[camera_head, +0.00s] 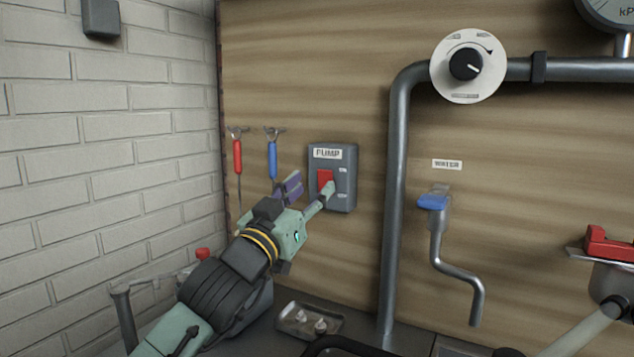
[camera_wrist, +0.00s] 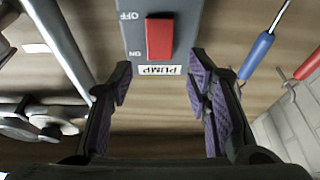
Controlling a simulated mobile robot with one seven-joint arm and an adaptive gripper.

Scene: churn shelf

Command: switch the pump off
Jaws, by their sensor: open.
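The grey pump switch box (camera_head: 347,190) is on the wooden wall and carries a PUMP label and a red rocker (camera_head: 325,179). In the wrist view the red rocker (camera_wrist: 160,39) is upside down, with OFF and ON marks beside it on the switch box (camera_wrist: 190,14); ON is the mark nearer the PUMP label. I cannot tell which end of the rocker is pressed in. My gripper (camera_head: 310,190) is open and empty in front of the box. One finger overlaps the rocker's lower right in the head view; contact is unclear. In the wrist view the rocker lies beyond and between the fingertips (camera_wrist: 160,77).
A red-handled tool (camera_head: 237,158) and a blue-handled tool (camera_head: 272,160) hang left of the box. A grey pipe (camera_head: 394,200) runs down on its right, then a blue-handled water tap (camera_head: 433,203). A metal tray (camera_head: 290,328) lies below. A brick wall (camera_head: 110,160) bounds the left.

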